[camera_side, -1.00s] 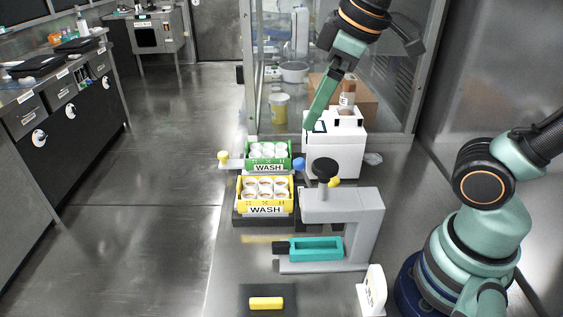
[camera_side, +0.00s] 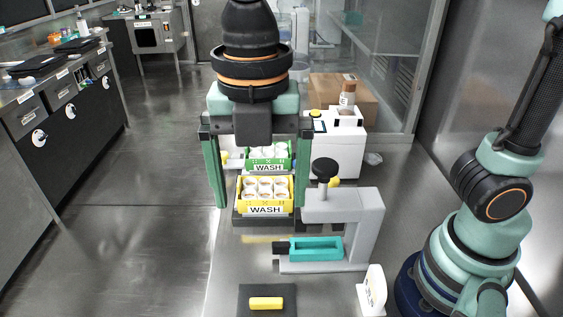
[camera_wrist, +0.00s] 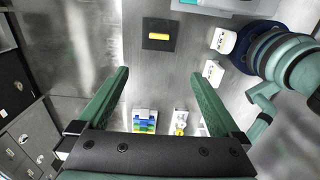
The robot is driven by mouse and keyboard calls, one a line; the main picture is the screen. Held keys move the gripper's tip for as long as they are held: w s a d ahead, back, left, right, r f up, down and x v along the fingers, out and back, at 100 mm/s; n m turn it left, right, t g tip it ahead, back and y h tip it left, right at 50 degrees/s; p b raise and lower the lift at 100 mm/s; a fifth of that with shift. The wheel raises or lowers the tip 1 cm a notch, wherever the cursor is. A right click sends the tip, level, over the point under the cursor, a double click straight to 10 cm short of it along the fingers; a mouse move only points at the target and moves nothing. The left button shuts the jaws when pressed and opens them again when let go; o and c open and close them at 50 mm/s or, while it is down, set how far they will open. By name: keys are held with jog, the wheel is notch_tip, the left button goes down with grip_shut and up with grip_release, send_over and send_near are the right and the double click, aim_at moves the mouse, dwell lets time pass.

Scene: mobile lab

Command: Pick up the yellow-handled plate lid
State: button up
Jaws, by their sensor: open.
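The plate lid is a dark flat square (camera_side: 247,294) with a yellow bar handle (camera_side: 266,303) across its middle. It lies on the metal bench at the bottom of the side view. In the wrist view the yellow handle (camera_wrist: 159,36) and dark square (camera_wrist: 149,46) show near the top centre, beyond my fingertips. My gripper (camera_side: 260,203) points down, with its green fingers wide apart and nothing between them. In the side view it is farther back than the lid, over the tray area. In the wrist view my gripper (camera_wrist: 160,73) is open, the lid well clear of it.
A yellow WASH tray (camera_side: 265,210) and green WASH tray (camera_side: 268,167) hold white cups, behind the lid. A grey stand (camera_side: 368,215) with a teal block (camera_side: 316,248) is to their right. A small white sign (camera_side: 374,290) stands right of the lid. Bench around the lid is bare.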

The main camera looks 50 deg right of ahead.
send_over(266, 299)
jog(key=f, duration=2)
jog(key=shift+s+f, duration=0.1)
jog(key=shift+s, duration=0.15)
jog(key=shift+w+f, duration=0.15)
jog(key=shift+f, duration=2.85)
jog(key=c, duration=1.3)
jog(key=shift+o, duration=0.2)
jog(key=shift+r, duration=0.1)
notch_tip(266, 299, up, 18)
jog(key=w+d+f, duration=0.2)
jog(key=w+d, duration=1.5)
jog(key=w, duration=0.1)
jog(key=shift+w+d, duration=0.25)
jog(key=shift+d, duration=0.1)
